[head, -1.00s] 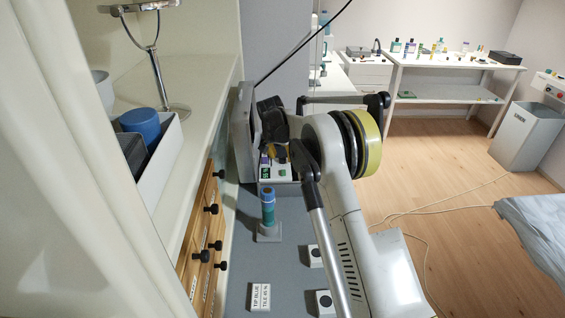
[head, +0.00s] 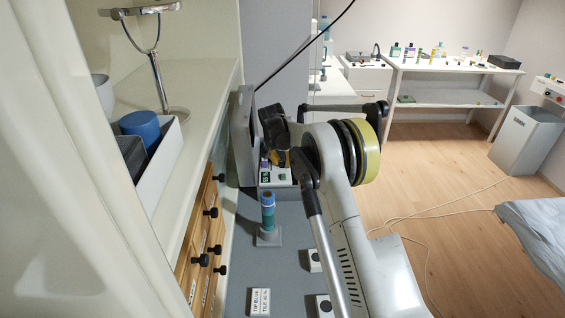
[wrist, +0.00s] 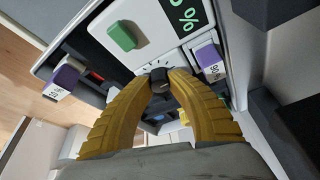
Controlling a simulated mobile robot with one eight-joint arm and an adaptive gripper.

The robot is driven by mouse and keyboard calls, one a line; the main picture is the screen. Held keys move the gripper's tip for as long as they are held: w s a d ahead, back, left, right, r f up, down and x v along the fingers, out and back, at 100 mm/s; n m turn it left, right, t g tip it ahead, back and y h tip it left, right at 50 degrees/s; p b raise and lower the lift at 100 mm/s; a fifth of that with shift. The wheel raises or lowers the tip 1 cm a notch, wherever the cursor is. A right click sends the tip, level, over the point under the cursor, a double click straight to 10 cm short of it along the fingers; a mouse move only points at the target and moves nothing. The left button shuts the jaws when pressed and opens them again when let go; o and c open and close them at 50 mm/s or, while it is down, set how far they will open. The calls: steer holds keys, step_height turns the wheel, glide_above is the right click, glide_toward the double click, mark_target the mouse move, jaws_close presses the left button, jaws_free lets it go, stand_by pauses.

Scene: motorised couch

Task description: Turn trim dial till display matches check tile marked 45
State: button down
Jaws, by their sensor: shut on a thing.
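My gripper (wrist: 160,85) has its yellow fingers shut on a small black knob (wrist: 159,73), seemingly the trim dial, on a white panel (wrist: 150,45). The fingers hide most of the knob. The display (wrist: 190,14) shows green characters on black with a percent sign; its number is cut off in the wrist view. In the head view the display (head: 265,177) is small and its number is unreadable. Purple-topped tiles stand left (wrist: 64,82) and right (wrist: 210,60) of the knob; I cannot read their marks surely. My gripper (head: 282,158) also shows in the head view, partly hidden by the arm.
A green block (wrist: 122,36) sits on the panel near the knob. A blue-topped cylinder (head: 268,210) stands on the grey surface. A cabinet with black drawer knobs (head: 211,212) lies left.

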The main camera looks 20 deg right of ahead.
steer(key=n+y+p, duration=0.1)
steer(key=n, duration=0.1)
steer(key=n+y+p, duration=0.1)
steer(key=n, duration=0.2)
steer(key=shift+d+n+t, duration=0.1)
steer(key=shift+n+t, duration=0.2)
steer(key=n+y+p, duration=0.1)
steer(key=n+y, duration=0.1)
steer(key=n, duration=0.3)
steer(key=shift+n, duration=0.4)
steer(key=shift+y, duration=0.3)
steer(key=c, duration=1.2)
jaws_free()
steer(key=v, duration=1.2)
steer(key=shift+w, duration=0.1)
